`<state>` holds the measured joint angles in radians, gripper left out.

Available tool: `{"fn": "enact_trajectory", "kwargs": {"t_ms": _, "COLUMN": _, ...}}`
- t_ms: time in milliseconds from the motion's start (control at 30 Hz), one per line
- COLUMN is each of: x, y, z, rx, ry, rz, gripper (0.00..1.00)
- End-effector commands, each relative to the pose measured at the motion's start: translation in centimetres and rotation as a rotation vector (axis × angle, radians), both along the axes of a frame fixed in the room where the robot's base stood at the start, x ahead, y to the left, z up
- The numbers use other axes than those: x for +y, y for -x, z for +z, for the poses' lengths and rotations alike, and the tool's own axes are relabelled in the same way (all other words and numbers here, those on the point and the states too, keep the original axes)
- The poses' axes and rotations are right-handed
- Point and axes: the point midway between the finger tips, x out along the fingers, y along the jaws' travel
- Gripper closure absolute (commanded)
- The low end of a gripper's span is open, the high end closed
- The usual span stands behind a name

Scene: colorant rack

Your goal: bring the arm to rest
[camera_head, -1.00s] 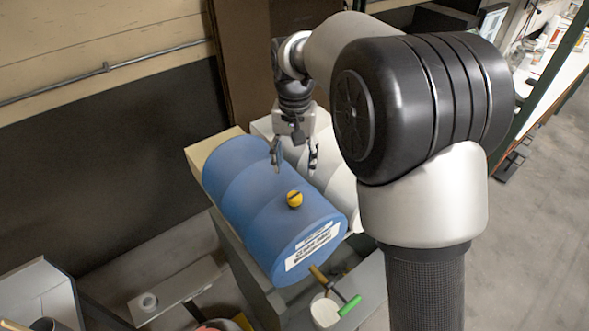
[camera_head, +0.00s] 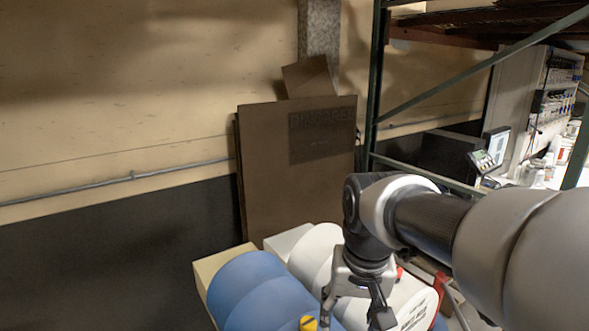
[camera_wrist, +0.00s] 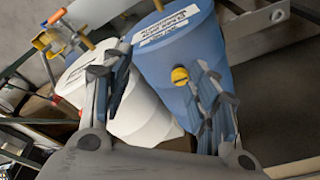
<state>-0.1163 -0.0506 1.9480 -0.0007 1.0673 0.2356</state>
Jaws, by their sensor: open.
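My gripper (camera_head: 354,308) is open and empty in the head view, its fingers pointing down over the white drum (camera_head: 316,250), near the blue drum (camera_head: 262,292). In the wrist view my gripper (camera_wrist: 158,90) has its fingers spread wide, with the white drum (camera_wrist: 100,88) behind one finger and the blue drum (camera_wrist: 180,50) between and behind the other. The blue drum lies on its side and has a yellow cap (camera_wrist: 180,76). I cannot tell the exact height of the fingers above the drums. My arm reaches in from the right of the head view.
A dark brown panel (camera_head: 297,160) leans on the wall behind the drums. A green shelf frame (camera_head: 376,90) stands to its right, with a small screen (camera_head: 492,146) and a cluttered bench behind. A pipe (camera_head: 130,178) runs along the wall.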

Motion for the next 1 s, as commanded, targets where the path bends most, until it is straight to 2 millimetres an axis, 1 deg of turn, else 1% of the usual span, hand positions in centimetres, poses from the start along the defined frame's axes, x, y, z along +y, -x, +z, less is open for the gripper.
{"fn": "enact_trajectory", "kwargs": {"t_ms": 33, "x": -0.8, "y": 2.2, "z": -1.0, "rx": -0.031, "ry": 0.001, "rz": 0.008, "gripper": 0.46}}
{"fn": "enact_trajectory", "kwargs": {"t_ms": 133, "x": -2.0, "y": 6.1, "z": -2.4, "rx": -0.082, "ry": 0.008, "rz": 0.031, "gripper": 0.46}}
{"fn": "enact_trajectory", "kwargs": {"t_ms": 200, "x": -2.7, "y": 8.7, "z": -3.7, "rx": -0.116, "ry": 0.016, "rz": 0.048, "gripper": 0.46}}
{"fn": "enact_trajectory", "kwargs": {"t_ms": 300, "x": -3.5, "y": 12.1, "z": -6.0, "rx": -0.161, "ry": 0.028, "rz": 0.070, "gripper": 0.46}}
{"fn": "enact_trajectory", "kwargs": {"t_ms": 433, "x": -4.2, "y": 15.2, "z": -8.6, "rx": -0.204, "ry": 0.043, "rz": 0.091, "gripper": 0.46}}
{"fn": "enact_trajectory", "kwargs": {"t_ms": 500, "x": -4.4, "y": 16.2, "z": -9.6, "rx": -0.219, "ry": 0.050, "rz": 0.099, "gripper": 0.46}}
{"fn": "enact_trajectory", "kwargs": {"t_ms": 600, "x": -4.5, "y": 17.0, "z": -10.4, "rx": -0.232, "ry": 0.054, "rz": 0.105, "gripper": 0.46}}
{"fn": "enact_trajectory", "kwargs": {"t_ms": 1000, "x": -4.5, "y": 17.1, "z": -10.5, "rx": -0.234, "ry": 0.056, "rz": 0.107, "gripper": 0.46}}
